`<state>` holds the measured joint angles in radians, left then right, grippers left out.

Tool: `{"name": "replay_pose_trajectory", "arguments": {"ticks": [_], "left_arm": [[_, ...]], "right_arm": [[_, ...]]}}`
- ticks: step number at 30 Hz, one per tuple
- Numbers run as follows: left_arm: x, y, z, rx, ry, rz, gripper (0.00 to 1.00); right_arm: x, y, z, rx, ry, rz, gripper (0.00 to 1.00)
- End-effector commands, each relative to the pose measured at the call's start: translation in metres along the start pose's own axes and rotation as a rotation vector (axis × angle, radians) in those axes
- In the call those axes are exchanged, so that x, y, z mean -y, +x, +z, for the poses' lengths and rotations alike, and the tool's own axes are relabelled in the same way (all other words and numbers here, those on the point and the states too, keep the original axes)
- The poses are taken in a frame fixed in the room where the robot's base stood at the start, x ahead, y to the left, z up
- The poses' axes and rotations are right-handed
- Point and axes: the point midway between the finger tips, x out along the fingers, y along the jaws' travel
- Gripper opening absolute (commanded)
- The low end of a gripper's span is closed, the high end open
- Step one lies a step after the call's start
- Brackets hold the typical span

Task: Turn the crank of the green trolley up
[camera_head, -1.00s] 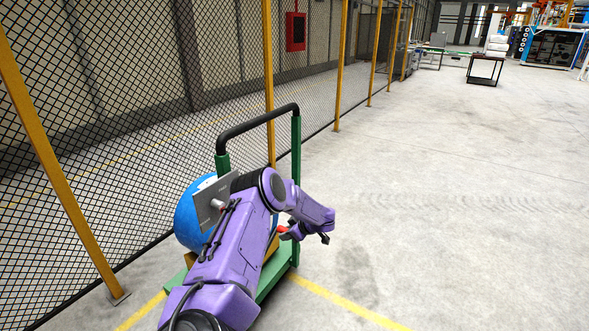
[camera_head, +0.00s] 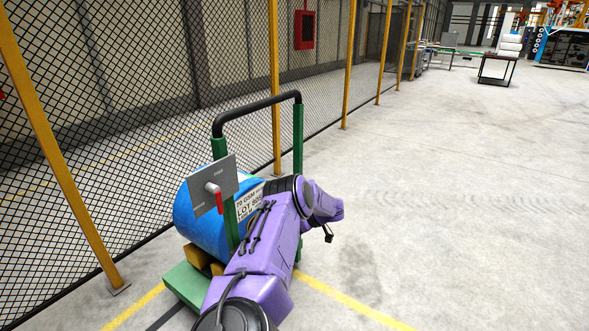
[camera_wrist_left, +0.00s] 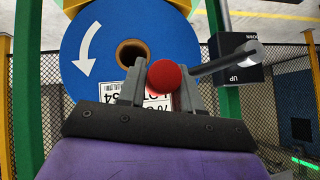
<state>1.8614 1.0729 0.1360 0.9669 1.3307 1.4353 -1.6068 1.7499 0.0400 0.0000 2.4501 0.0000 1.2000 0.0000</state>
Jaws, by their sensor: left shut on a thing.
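The green trolley (camera_head: 298,150) stands by the fence with a black push handle and a blue roll (camera_head: 190,215). In the left wrist view the crank is a grey rod (camera_wrist_left: 225,62) running from a black box (camera_wrist_left: 240,74) marked UP and DOWN to a red ball knob (camera_wrist_left: 164,76). My left gripper (camera_wrist_left: 160,92) is shut on this knob, one finger on each side. The blue roll (camera_wrist_left: 110,30), with a white curved arrow, is behind it. In the head view my purple arm hides the crank and the gripper. My right gripper is out of view.
A grey panel (camera_head: 228,178) with a red-gripped lever (camera_head: 218,202) is on the trolley's near side, close to my arm. A mesh fence (camera_head: 120,120) with yellow posts runs along the left. The floor to the right is clear.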

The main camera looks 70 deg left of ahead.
Motion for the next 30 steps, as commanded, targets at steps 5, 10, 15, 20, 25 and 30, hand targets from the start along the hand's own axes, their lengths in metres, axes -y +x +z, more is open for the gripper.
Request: {"name": "replay_pose_trajectory", "arguments": {"ticks": [5, 10, 15, 20, 25, 30], "left_arm": [[0.0, 0.0, 0.003, 0.005, 0.003, 0.0, 0.37], [0.001, 0.002, 0.002, 0.004, 0.001, -0.002, 0.54], [0.002, 0.001, 0.001, 0.003, 0.0, -0.003, 0.54], [0.001, -0.023, 0.001, 0.004, 0.001, 0.001, 0.54], [-0.001, -0.065, 0.002, 0.003, 0.003, 0.002, 0.54], [-0.001, -0.095, 0.003, 0.003, 0.003, 0.0, 0.54]], "right_arm": [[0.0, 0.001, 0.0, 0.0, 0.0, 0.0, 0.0], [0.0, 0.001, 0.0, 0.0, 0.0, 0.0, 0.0], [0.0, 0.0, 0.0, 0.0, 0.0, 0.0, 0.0], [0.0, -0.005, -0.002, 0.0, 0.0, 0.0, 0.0], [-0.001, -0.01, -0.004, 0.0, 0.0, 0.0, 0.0], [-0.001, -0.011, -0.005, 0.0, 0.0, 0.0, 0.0]]}}
